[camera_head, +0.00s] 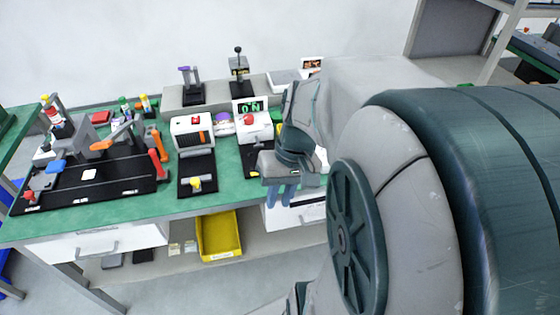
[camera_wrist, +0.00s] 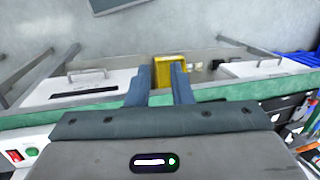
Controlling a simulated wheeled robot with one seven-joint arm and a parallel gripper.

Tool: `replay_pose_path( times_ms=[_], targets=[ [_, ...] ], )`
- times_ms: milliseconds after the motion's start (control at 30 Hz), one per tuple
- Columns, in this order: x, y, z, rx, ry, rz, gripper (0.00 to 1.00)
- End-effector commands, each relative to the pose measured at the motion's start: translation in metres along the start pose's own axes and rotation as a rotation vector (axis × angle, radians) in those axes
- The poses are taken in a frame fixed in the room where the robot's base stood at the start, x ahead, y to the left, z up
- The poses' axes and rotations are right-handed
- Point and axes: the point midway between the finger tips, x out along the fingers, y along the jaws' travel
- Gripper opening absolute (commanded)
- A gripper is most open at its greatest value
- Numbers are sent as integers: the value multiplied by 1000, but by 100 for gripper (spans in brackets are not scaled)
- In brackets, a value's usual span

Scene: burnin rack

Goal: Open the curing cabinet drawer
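Two white drawer fronts hang under the green bench; I cannot tell which one is the curing cabinet drawer. The right drawer (camera_head: 284,216) is partly hidden by my arm in the head view. In the wrist view a white drawer (camera_wrist: 118,80) with a bar handle (camera_wrist: 88,74) and a dark strip is at left. Another white drawer (camera_head: 105,243) with a handle is at left in the head view and looks shut. My gripper (camera_head: 281,198) is in front of the bench edge, beside the right drawer. In the wrist view my gripper (camera_wrist: 161,78) has its fingers apart with nothing between them, clear of both handles.
The green bench top (camera_head: 118,210) carries several devices and a black fixture tray (camera_head: 100,195). A yellow bin (camera_head: 218,236) stands on the lower shelf (camera_head: 185,262) between the drawers. The floor in front of the bench is clear at left.

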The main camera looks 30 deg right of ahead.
Motion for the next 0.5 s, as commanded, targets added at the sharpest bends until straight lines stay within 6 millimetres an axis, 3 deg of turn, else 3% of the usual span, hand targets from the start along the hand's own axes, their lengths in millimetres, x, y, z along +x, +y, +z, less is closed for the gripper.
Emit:
replay_pose_path(
  times_ms=[33,267,500],
  targets=[
    [34,17,-4,41,-36,-55,20],
    [107,64,-20,149,-100,-352,20],
    [172,125,-39,242,-10,-703,20]
  ],
)
